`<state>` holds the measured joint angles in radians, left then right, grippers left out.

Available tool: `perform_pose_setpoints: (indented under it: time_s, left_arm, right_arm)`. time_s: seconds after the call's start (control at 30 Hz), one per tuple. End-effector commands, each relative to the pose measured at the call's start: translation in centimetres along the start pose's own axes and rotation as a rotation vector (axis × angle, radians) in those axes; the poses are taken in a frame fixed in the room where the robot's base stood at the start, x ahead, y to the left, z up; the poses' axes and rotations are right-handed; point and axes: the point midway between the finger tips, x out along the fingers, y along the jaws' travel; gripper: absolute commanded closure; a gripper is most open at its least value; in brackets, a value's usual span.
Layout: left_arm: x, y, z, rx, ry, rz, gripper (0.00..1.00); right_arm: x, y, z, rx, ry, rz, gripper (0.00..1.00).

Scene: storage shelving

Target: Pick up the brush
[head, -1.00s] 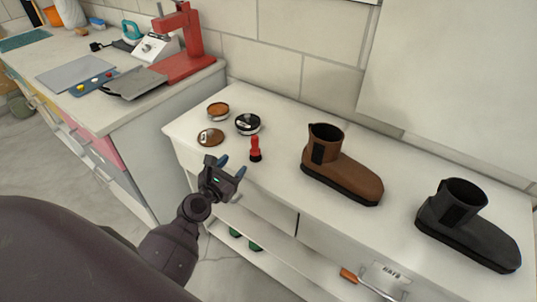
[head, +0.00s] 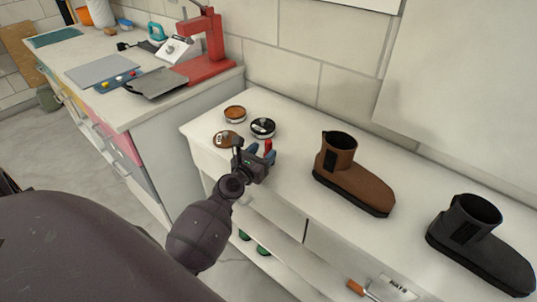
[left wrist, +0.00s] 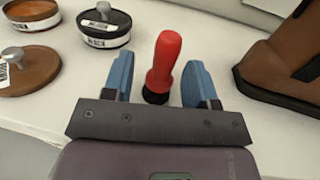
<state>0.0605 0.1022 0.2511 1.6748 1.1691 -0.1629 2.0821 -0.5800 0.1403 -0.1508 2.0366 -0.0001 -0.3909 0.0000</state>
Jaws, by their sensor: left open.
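The brush (left wrist: 164,62) has a red handle and a dark base. It stands upright on the white counter in the left wrist view. In the head view only its red top (head: 268,146) shows, partly hidden by my left gripper (head: 262,156). My left gripper also shows in the left wrist view (left wrist: 160,84). It is open, with one blue finger on each side of the brush. A gap shows on both sides of the handle, and the brush is not clamped. My right gripper is not in view.
Polish tins (head: 263,128) and a brown lid (head: 227,139) sit left of the brush. A brown boot (head: 350,178) and a black boot (head: 482,245) stand to its right on the white counter (head: 300,160). A red press (head: 210,45) stands on the other counter.

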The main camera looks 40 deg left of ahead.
Motion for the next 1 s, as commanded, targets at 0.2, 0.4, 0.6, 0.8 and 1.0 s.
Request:
perform_pose_setpoints:
  time_s: [0.2,0.4,0.6,0.8,1.0]
  left_arm:
    - [3.0,-0.5,-0.2,0.001,-0.001,-0.001,0.47]
    - [4.5,-0.4,-0.2,0.001,-0.001,0.0,0.47]
    - [4.7,-0.4,-0.1,0.001,-0.001,0.0,0.47]
    - [4.6,-0.4,-0.1,0.001,-0.001,0.0,0.7]
    - [4.6,-0.4,-0.1,0.001,-0.001,-0.001,1.0]
  right_arm:
    - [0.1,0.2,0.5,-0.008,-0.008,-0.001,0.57]
    - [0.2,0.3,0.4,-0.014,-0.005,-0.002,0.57]
    - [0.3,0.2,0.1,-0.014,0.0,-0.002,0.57]
    - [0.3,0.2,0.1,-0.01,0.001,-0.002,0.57]
    - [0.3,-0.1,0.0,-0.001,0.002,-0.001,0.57]
